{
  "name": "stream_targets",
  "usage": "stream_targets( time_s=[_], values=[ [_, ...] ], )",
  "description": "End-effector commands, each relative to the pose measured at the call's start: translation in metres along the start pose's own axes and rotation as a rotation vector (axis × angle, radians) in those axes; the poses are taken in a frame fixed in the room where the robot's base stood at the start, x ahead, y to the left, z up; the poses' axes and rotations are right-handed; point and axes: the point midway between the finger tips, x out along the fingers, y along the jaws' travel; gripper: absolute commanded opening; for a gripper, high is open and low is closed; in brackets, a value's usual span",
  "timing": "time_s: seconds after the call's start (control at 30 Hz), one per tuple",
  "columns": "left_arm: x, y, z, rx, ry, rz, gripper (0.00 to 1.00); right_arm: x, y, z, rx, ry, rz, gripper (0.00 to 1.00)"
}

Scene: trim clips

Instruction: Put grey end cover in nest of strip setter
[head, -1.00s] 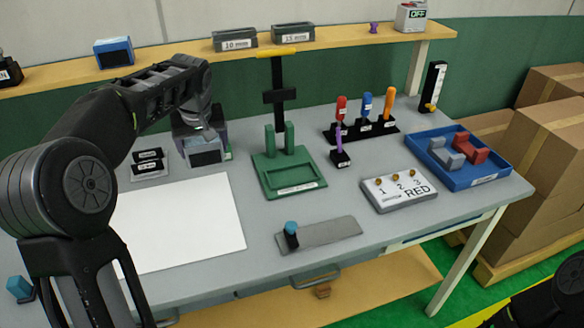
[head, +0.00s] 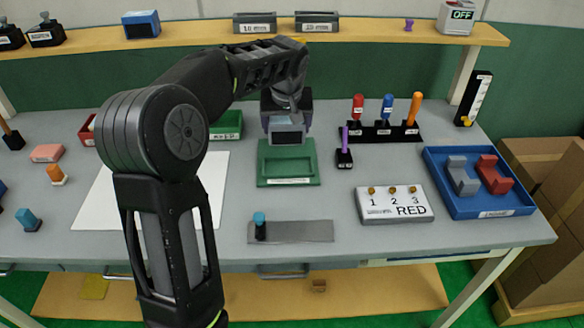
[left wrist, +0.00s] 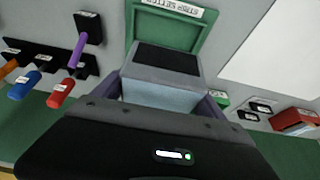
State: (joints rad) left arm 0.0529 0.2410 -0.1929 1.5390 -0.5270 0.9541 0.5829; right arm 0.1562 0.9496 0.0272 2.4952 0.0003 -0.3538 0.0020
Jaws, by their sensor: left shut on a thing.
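The green strip setter (head: 288,180) stands mid-table, with a shallow nest in its base. It also shows in the wrist view (left wrist: 200,38), with its label at the top edge. My left gripper (head: 287,122) is over the back of the strip setter, shut on a grey piece with a dark face (head: 287,138), which I take as the grey end cover. In the wrist view the piece (left wrist: 165,60) sits between the fingers and overlaps the green base. I cannot tell whether it touches. My arm hides the setter's uprights and post. My right gripper is not in view.
A blue tray (head: 492,213) with a grey and a red piece stands at the right. A numbered white board (head: 394,204), a driver rack (head: 385,133) and a grey plate with a blue-topped knob (head: 300,232) are nearby. A white sheet (head: 100,205) lies at the left.

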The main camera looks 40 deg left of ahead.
Motion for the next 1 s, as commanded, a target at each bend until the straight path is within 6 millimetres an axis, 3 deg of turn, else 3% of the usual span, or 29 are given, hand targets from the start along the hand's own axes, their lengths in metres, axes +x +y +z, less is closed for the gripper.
stream_targets(
  time_s=[0.17, 0.5, 0.83, 1.0],
  values=[
    [0.009, 0.0, 0.004, 0.002, -0.002, -0.001, 0.36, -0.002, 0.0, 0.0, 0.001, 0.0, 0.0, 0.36],
    [0.056, 0.0, 0.023, 0.0, -0.001, 0.0, 0.36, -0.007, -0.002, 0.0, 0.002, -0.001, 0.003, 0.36],
    [0.059, 0.0, 0.024, 0.0, 0.0, 0.0, 0.36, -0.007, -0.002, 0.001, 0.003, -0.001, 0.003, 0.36],
    [0.077, 0.0, 0.032, 0.001, -0.003, -0.001, 0.36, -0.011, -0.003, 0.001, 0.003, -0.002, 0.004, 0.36]
  ],
)
